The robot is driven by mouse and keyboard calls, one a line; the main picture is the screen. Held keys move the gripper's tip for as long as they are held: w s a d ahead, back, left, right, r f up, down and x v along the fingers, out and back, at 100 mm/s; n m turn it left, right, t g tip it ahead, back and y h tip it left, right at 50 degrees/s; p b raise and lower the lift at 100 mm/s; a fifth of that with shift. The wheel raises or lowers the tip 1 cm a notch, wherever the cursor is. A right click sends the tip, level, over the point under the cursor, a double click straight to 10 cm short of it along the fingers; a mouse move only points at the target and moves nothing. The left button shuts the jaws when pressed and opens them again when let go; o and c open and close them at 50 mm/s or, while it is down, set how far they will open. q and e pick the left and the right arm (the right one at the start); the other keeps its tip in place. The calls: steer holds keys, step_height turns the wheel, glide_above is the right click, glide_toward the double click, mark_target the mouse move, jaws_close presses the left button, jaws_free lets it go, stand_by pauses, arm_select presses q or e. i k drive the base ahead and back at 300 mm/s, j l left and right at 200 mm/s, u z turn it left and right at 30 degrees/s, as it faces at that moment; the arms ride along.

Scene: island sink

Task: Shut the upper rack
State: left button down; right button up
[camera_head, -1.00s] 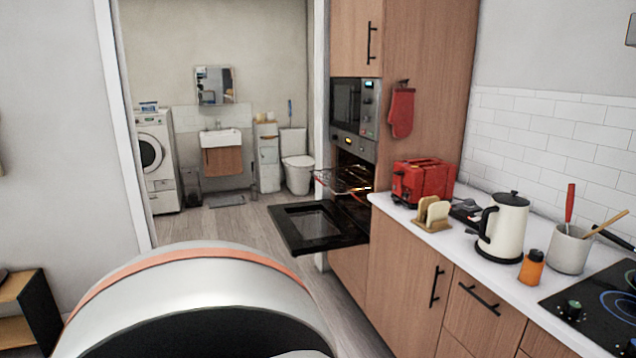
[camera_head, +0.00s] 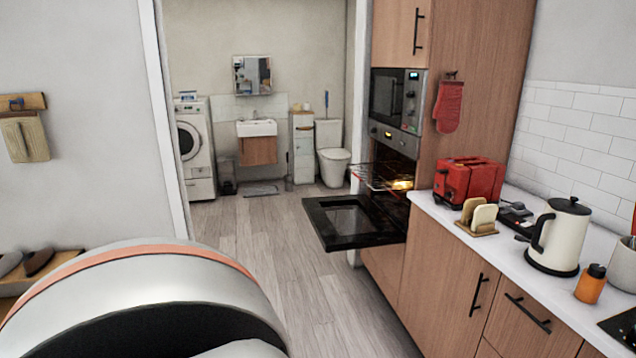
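The oven (camera_head: 393,137) is built into the tall wood cabinet at the middle right, below a microwave (camera_head: 397,99). Its black door (camera_head: 351,222) is folded down and open. A wire rack (camera_head: 383,177) sits high in the lit oven cavity and sticks out over the open door. Whether a second rack lies below it cannot be made out. Neither of my grippers shows in the head view; only a rounded white part of my own body with an orange stripe fills the lower left.
The counter (camera_head: 500,235) at the right holds a red toaster (camera_head: 469,181), a toast holder (camera_head: 478,217), a kettle (camera_head: 560,236) and an orange bottle (camera_head: 590,284). Wood floor (camera_head: 270,235) is clear left of the oven door. A doorway leads to a bathroom behind.

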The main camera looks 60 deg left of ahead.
mark_target(358, 176)
steer(key=i+j+u, duration=0.15)
steer(key=j, duration=0.15)
steer(key=j+u, duration=0.15)
steer(key=j, duration=0.2)
steer(key=i+j+u, duration=0.15)
steer(key=i+j, duration=0.2)
steer(key=j, duration=0.2)
steer(key=i+j+u, duration=0.1)
steer(key=j, duration=0.35)
steer(key=i+j+u, duration=0.1)
steer(key=i+j, duration=0.4)
steer(key=j, duration=0.25)
steer(key=i+j+u, duration=0.1)
steer(key=i+j, duration=0.15)
steer(key=j, duration=0.15)
